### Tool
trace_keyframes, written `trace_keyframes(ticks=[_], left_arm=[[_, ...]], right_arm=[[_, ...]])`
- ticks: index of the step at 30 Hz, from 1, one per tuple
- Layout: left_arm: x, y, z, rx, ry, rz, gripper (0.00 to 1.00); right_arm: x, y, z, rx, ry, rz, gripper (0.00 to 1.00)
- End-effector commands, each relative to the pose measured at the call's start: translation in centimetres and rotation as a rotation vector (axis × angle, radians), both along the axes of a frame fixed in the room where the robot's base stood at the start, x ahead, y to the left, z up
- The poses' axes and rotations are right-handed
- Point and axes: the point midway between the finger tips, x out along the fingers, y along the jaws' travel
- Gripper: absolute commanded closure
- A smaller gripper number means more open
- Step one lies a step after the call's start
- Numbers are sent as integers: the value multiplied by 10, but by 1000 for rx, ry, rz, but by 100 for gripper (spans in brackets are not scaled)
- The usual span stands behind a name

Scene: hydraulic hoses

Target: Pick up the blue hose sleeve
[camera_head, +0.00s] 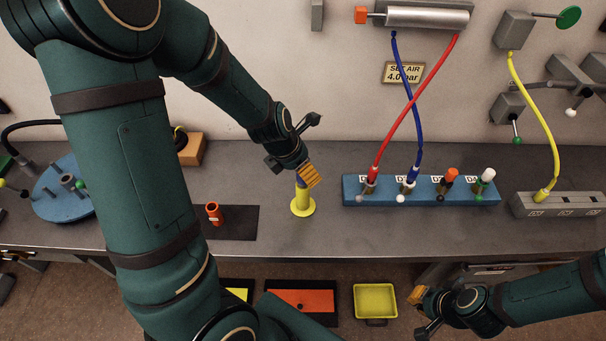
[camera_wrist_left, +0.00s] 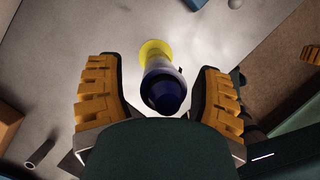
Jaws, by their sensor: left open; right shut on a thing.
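The blue hose sleeve (camera_wrist_left: 166,92) stands upright on a yellow stand (camera_wrist_left: 153,49) in the left wrist view, between the two orange-padded fingers. My left gripper (camera_wrist_left: 160,97) is open around it, with a gap visible on both sides. In the head view my left gripper (camera_head: 308,175) is directly over the yellow stand (camera_head: 303,207), and its fingers hide most of the sleeve there. My right gripper (camera_head: 418,300) is at the lower right, in front of the bench and away from the stand. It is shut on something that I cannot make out.
A blue block (camera_head: 350,190) with red and blue hoses is right of the stand. A grey block (camera_head: 560,211) with a yellow hose is farther right. An orange-red cup (camera_head: 213,213) stands on a dark mat (camera_head: 240,228) to the left. A yellow bin (camera_head: 375,287) is below the bench edge.

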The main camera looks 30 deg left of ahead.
Motion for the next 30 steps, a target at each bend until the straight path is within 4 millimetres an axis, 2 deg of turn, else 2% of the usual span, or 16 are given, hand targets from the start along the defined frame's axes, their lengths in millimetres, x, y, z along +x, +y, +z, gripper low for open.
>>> trace_keyframes(ticks=[2,9,10,11,15,30], left_arm=[[2,-1,-5,-1,0,0,33],[2,-1,-4,0,0,0,33],[2,-1,-4,0,0,0,39],[2,-1,-4,0,0,0,49],[2,-1,-4,0,0,0,98],[2,-1,1,0,-1,-1,100]], right_arm=[[0,0,-3,-1,0,0,100],[0,0,-2,-1,0,0,100],[0,0,-2,-1,0,0,100],[0,0,-2,-1,0,0,100],[0,0,-2,-1,0,0,100],[0,0,1,0,0,0,100]])
